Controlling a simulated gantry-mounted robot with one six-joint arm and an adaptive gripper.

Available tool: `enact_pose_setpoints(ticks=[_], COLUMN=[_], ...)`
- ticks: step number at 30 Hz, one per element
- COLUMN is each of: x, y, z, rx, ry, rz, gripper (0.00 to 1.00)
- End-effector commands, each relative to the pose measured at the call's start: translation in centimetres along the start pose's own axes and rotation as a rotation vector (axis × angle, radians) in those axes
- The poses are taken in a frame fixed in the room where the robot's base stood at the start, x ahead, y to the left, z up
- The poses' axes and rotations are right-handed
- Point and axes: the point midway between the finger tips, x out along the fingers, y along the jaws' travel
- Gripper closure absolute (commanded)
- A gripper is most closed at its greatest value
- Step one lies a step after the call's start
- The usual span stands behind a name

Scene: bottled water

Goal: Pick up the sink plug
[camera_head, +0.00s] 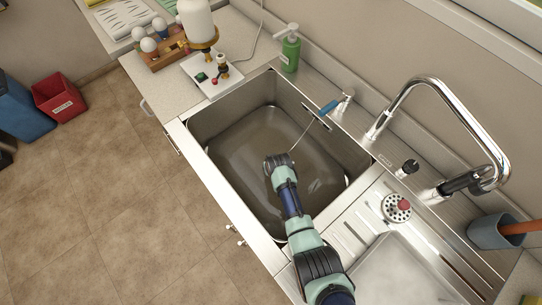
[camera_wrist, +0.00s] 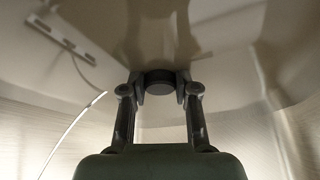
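The sink plug (camera_wrist: 160,79) is a dark, short round piece between my fingertips in the wrist view. My gripper (camera_wrist: 160,90) has one finger pad against each side of it, with no clear gap, so it looks shut on the plug. In the head view my gripper (camera_head: 279,162) points down into the steel sink basin (camera_head: 235,125), and the plug is hidden behind it. I cannot tell how far the plug is above the basin floor.
The faucet (camera_head: 440,85) arches at the right. A strainer with a red knob (camera_head: 397,208) sits on the drainboard. A green soap bottle (camera_head: 290,50) stands behind the basin.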

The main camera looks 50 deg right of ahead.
Motion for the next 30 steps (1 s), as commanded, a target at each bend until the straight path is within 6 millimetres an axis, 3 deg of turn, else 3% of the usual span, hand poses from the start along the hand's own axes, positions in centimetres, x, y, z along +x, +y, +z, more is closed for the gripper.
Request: enact_pose_setpoints(ticks=[3,11,16,20,30], x=[0.0,-0.2,-1.8,-4.8,-14.9], y=[0.0,0.0,0.0,0.0,0.0], z=[0.0,-0.1,-0.8,-2.1,-6.3], rx=[0.000,0.000,0.000,0.000,0.000], ry=[0.000,0.000,0.002,0.003,0.004], rz=[0.000,0.000,0.000,0.000,0.000], gripper=[1.00,1.00,1.00,1.00,1.00])
